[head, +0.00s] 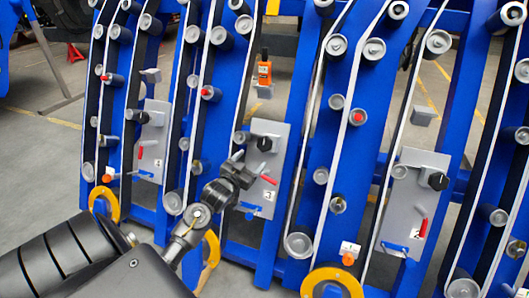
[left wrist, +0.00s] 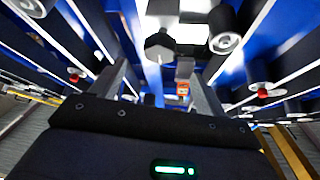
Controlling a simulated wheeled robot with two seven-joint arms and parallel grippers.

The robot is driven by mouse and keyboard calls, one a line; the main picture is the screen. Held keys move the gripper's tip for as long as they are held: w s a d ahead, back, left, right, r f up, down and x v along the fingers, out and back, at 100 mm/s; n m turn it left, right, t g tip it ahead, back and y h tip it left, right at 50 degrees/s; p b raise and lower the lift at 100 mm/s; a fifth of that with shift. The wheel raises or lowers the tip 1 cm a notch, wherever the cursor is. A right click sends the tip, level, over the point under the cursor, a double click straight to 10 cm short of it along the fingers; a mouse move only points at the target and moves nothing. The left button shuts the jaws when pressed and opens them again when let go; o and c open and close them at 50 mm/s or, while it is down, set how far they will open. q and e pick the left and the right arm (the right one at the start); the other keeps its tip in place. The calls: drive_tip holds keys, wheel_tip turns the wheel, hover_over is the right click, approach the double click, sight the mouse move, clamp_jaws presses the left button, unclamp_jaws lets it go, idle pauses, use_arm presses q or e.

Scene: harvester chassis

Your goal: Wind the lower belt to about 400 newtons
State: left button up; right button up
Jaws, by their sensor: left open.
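White belts (head: 347,120) run over several grey rollers on a blue chassis; I cannot tell which one is the lower belt. Grey plates carry black knobs, red levers and number tags; the middle plate (head: 283,130) has a black knob (head: 264,144), a red lever (head: 269,180) and a tag reading 3 (head: 267,196). My left gripper (head: 240,172) is in front of this plate's lower left, below the knob in the picture. In the left wrist view its fingers (left wrist: 162,88) are apart, with a black knob (left wrist: 158,47) beyond them. My right gripper is not seen.
An orange gauge-like device (head: 264,72) hangs between blue frames behind the middle plate. Another plate (head: 410,200) stands to the right and one (head: 152,140) to the left. Yellow rings (head: 331,277) sit low on the chassis. Grey floor (head: 40,150) is open at left.

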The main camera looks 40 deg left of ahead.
sight(263, 145)
use_arm(q)
drive_tip(key=x, duration=0.6)
drive_tip(key=b+x, duration=0.1)
drive_tip(key=x, duration=0.3)
drive_tip(key=shift+r, duration=0.4)
drive_tip(key=shift+w, duration=0.5)
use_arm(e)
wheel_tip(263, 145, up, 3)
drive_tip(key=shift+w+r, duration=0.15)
use_arm(q)
drive_tip(key=shift+c, duration=1)
drive_tip(key=c, duration=0.8)
drive_tip(key=shift+m+h, duration=0.3)
drive_tip(key=shift+m, duration=0.1)
